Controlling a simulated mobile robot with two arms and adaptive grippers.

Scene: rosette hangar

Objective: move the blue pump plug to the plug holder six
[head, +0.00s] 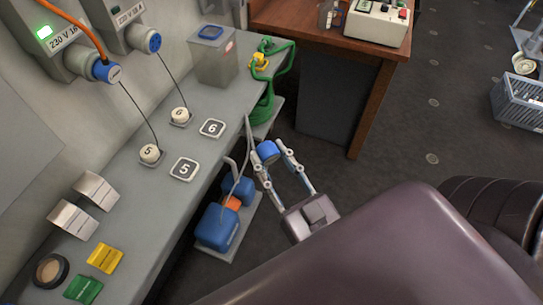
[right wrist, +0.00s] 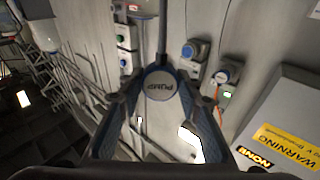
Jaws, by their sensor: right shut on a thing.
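The blue pump plug (head: 268,151) is between the fingertips of my right gripper (head: 271,160), which is shut on it. They are in front of the bench, over the floor side, with the plug's grey cable hanging toward the blue pump (head: 217,228). In the right wrist view the plug's round end (right wrist: 160,84) reads PUMP, between the fingers. On the bench a square plate marked 6 (head: 212,128) lies beside a round white cap marked 6 (head: 180,114); I cannot tell which is the holder. My left gripper is out of view.
A plate marked 5 (head: 185,169) and a cap marked 5 (head: 150,153) are nearer on the bench (head: 134,205). Wall sockets (head: 93,66) with blue fronts are at upper left. A grey bin (head: 213,62) and green hose (head: 265,104) are at the far end.

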